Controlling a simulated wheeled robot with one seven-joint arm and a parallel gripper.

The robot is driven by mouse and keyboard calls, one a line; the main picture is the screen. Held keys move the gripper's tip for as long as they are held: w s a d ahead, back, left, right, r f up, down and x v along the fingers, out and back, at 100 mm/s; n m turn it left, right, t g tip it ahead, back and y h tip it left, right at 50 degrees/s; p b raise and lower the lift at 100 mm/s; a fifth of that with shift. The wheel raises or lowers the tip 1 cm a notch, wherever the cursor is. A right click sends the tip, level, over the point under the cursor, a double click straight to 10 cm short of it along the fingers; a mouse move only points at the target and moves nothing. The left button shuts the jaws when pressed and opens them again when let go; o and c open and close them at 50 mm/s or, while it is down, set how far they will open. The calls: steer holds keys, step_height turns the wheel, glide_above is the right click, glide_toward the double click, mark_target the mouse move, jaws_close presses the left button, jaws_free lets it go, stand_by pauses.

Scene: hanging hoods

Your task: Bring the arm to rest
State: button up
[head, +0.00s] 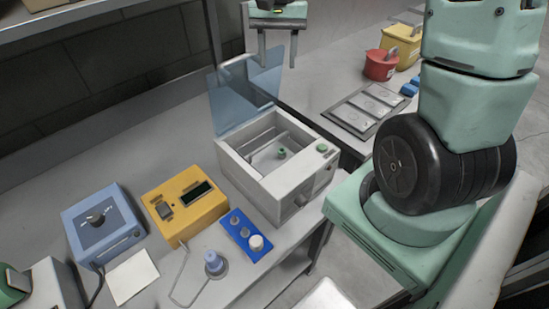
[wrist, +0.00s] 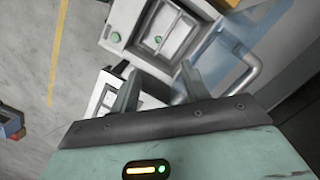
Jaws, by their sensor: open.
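My gripper (head: 277,49) shows at the top of the head view, above and behind the box with the raised lid. Its two fingers point down and stand apart with nothing between them. In the wrist view my gripper (wrist: 158,88) is also open and empty, its fingers reaching toward the open box below. My green arm stands at the right of the head view.
An open white box (head: 240,165) with a raised clear blue lid (head: 240,100) stands on the bench. Left of it are a yellow device (head: 183,215) and a blue device (head: 100,235). A red container (head: 380,66) and a yellow container (head: 400,42) stand at the back right.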

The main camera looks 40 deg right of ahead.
steer(key=shift+w+d+r, duration=0.1)
steer(key=shift+w+r, duration=0.05)
steer(key=shift+r, duration=0.9)
steer(key=s+a+f+n+b, duration=0.2)
steer(key=s+a+f+n, duration=0.15)
steer(key=a, duration=0.45)
steer(key=s+a+f+n+b, duration=0.15)
steer(key=s+a+n, duration=0.3)
steer(key=a, duration=0.45)
steer(key=s+a+f+n+b, duration=0.1)
steer(key=s+a+f+n, duration=0.2)
steer(key=s, duration=0.3)
steer(key=s+a+f+n+t+b, duration=0.1)
steer(key=s+a+f+n, duration=0.2)
steer(key=s+a+n, duration=0.1)
steer(key=shift+s+a+n+h, duration=0.3)
steer(key=shift+s+n, duration=0.4)
steer(key=shift+s, duration=0.25)
